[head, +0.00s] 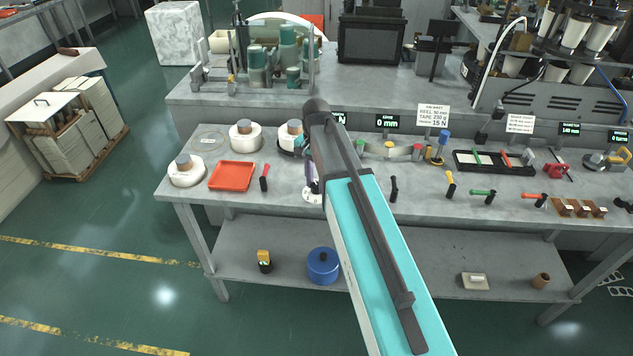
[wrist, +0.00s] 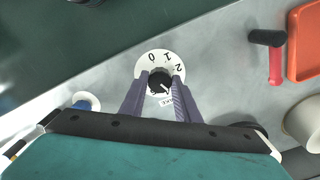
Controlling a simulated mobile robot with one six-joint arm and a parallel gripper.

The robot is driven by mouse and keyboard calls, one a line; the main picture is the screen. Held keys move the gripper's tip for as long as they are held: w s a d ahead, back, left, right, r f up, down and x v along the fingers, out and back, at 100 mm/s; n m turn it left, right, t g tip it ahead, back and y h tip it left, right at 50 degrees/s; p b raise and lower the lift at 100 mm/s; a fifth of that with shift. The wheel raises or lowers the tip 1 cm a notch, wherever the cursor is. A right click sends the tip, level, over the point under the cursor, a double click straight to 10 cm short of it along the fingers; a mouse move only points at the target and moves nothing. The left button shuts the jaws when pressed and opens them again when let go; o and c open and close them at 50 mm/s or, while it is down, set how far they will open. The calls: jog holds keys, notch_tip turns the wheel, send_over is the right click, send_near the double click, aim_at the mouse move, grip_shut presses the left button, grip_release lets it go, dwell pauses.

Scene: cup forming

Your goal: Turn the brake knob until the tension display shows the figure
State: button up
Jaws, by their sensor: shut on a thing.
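The brake knob (wrist: 159,78) is black and sits on a white round dial (wrist: 142,68) marked 0, 1 and 2, with other marks partly hidden. My gripper (wrist: 159,88) is shut on the knob, one grey-purple finger on each side. In the head view the dial (head: 311,197) shows at the bench's front edge, and the knob is hidden by my gripper. A tension display (head: 340,117) is mostly covered by my arm; only an "N" at its right end shows. A white card (head: 433,115) behind the bench appears to read reel 50 mm, tape 250 g, tension 15 N.
A second display (head: 387,122) reads 0 mm. An orange tray (head: 232,176) and a red-handled tool (head: 264,178) lie left of the dial. White reels (head: 245,137) stand behind them. The bench around the dial is mostly clear.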

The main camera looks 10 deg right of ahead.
aim_at(316, 186)
jog(key=shift+n, duration=0.8)
jog(key=o, duration=1)
jog(key=shift+o, duration=0.2)
notch_tip(316, 186, up, 14)
jog(key=b, duration=0.2)
jog(key=shift+f, duration=0.1)
